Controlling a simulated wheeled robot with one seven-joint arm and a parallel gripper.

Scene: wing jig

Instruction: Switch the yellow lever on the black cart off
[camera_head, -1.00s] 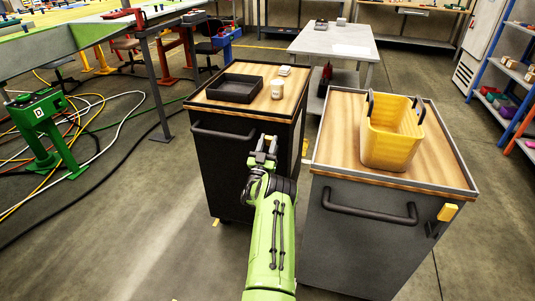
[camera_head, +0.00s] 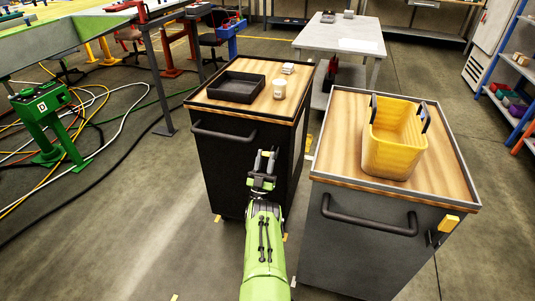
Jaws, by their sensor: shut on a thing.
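The black cart (camera_head: 225,165) stands left of centre with a wooden top and a dark bar handle on its front. My gripper (camera_head: 265,160) is at the right part of the cart's front face, below the top edge. It is shut on the yellow lever (camera_head: 267,154), of which only a small yellow bit shows between the fingers. The fingers hide most of the lever and its mount, so its exact angle is hard to tell.
A grey cart (camera_head: 360,250) stands close on the right, with a yellow bin (camera_head: 393,150) on top and its own yellow lever (camera_head: 449,223). A black tray (camera_head: 235,87) and a white cup (camera_head: 280,89) sit on the black cart.

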